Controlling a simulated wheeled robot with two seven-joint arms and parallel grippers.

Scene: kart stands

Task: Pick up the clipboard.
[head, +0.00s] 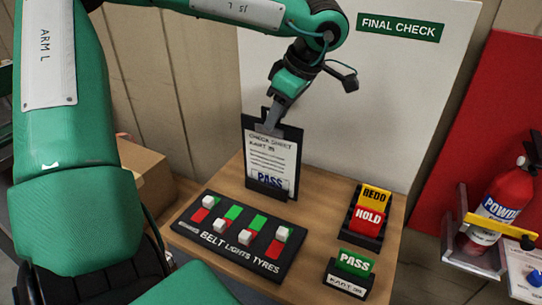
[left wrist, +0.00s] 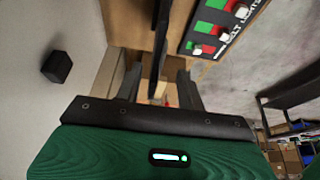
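The clipboard (head: 270,155) is dark and carries a white check sheet marked "KART" and "PASS". It stands upright at the back of the wooden table, its lower edge in a small black holder (head: 266,188). My left gripper (head: 269,127) points down at the clipboard's top edge. In the left wrist view the clipboard (left wrist: 161,38) shows edge-on as a thin dark strip between the two spread fingers of my left gripper (left wrist: 159,88). Gaps show on both sides of it. My right gripper is not in view.
A black switch panel (head: 255,249) with white and coloured blocks lies in front of the clipboard. To the right are a tray with yellow REDO and red HOLD blocks (head: 370,215) and a green PASS block (head: 355,262). A white FINAL CHECK board (head: 390,90) stands close behind.

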